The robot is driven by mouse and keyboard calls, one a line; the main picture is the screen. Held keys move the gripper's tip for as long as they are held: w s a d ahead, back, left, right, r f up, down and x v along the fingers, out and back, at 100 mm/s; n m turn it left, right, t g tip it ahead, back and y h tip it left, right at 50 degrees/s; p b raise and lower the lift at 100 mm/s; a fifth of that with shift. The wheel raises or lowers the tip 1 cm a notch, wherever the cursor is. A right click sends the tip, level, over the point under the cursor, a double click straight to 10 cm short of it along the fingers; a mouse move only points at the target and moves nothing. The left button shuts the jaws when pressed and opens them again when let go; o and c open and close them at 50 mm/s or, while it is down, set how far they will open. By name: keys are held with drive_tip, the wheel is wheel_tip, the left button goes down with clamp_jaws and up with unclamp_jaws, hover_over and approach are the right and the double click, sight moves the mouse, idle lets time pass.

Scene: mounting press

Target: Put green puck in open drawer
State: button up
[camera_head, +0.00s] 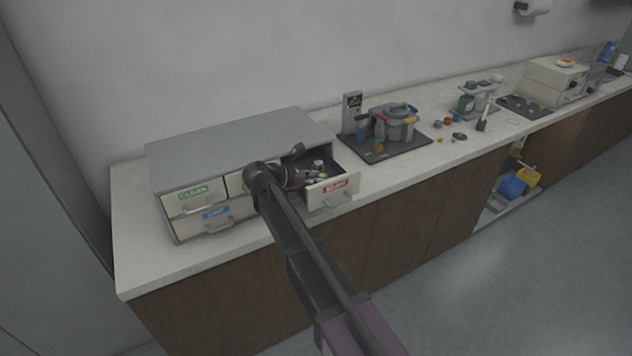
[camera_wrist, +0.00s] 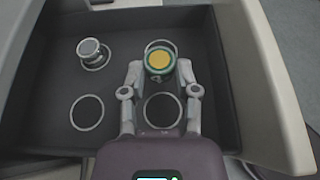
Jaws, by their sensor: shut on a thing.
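The green puck (camera_wrist: 159,61), with a yellow top, is between the fingertips of my gripper (camera_wrist: 160,72) in the wrist view. My gripper is shut on it. The open drawer (camera_head: 335,191) has a red label and a handle on its front in the head view. Its dark inside and pale wall (camera_wrist: 265,75) fill much of the wrist view. The puck is over or at the far right ringed recess, whose rim shows behind it; I cannot tell whether it touches the floor. In the head view my gripper (camera_head: 303,178) is at the open drawer.
A grey puck (camera_wrist: 90,50) stands at the drawer's far left. Two ringed recesses, near left (camera_wrist: 87,113) and near right (camera_wrist: 162,110), look empty. The cabinet (camera_head: 235,145) has other closed drawers. The press (camera_head: 396,122) stands on a dark mat to the right.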

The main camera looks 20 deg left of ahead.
drive_tip(key=shift+f+b, duration=0.4)
drive_tip(key=shift+s+d+f, duration=0.1)
idle(0.4)
drive_tip(key=o, duration=0.9)
drive_tip(key=shift+o, duration=0.2)
drive_tip(key=shift+r+p, duration=0.55)
drive_tip(key=p+v, duration=0.4)
drive_tip(key=v, duration=0.8)
